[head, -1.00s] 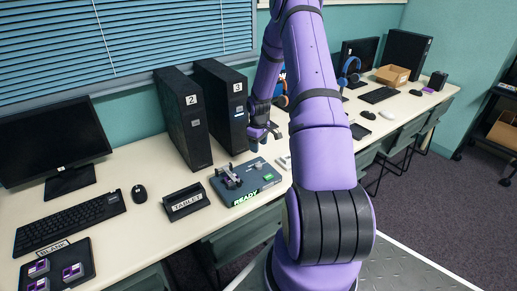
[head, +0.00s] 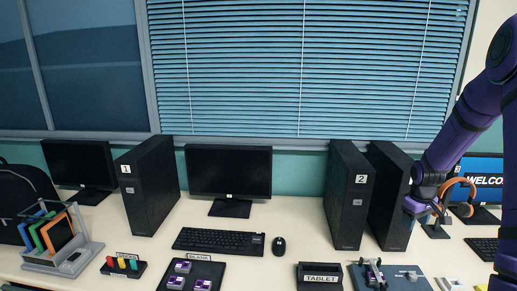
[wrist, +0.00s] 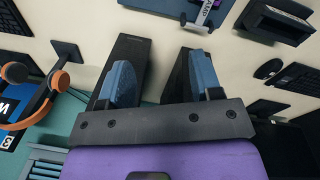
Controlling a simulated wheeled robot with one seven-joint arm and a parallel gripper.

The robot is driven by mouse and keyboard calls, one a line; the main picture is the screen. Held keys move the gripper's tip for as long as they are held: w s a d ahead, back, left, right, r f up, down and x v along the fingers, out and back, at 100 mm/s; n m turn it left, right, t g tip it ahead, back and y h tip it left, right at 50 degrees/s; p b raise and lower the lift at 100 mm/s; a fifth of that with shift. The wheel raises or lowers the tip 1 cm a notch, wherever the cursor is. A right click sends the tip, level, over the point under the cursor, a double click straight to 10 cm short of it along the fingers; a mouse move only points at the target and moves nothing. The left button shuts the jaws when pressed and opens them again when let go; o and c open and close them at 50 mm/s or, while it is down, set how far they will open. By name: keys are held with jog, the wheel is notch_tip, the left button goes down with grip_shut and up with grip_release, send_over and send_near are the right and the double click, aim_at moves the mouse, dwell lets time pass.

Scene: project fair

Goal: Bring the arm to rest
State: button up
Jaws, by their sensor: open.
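My purple arm comes in from the right edge of the head view. My gripper (head: 424,211) hangs in front of the dark tower computers, above the desk. In the wrist view the two blue fingers of my gripper (wrist: 160,72) stand apart with nothing between them. Two dark towers show behind the fingers there. The tower labelled 2 (head: 348,196) stands left of the gripper in the head view, with another tower (head: 392,230) beside it, partly behind the arm. I cannot tell the exact gap between gripper and tower.
A headphone stand with orange headphones (head: 464,190) is close to the right of the gripper. The dark device tray (head: 408,284) lies on the desk below it. Tower 1 (head: 150,190), a monitor (head: 229,172) and a keyboard (head: 215,241) stand further left.

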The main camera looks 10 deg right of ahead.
jog(key=s+a+r+m+t, duration=0.1)
jog(key=s+a+r, duration=0.3)
jog(key=a+r, duration=0.6)
jog(key=s+a+r+t, duration=0.1)
jog(key=s+a+r, duration=0.45)
jog(key=r, duration=0.75)
jog(key=s+a+r+t, duration=0.1)
jog(key=s+a+r, duration=0.1)
jog(key=s+a, duration=0.2)
jog(key=s+a+r+t, duration=0.1)
jog(key=s+a+r, duration=0.1)
jog(key=s+a, duration=0.3)
jog(key=s+a+r+y, duration=0.1)
jog(key=s+a+r, duration=0.2)
jog(key=s, duration=0.6)
jog(key=shift+a+m+t, duration=0.4)
jog(key=shift+a, duration=0.65)
jog(key=shift+w, duration=0.1)
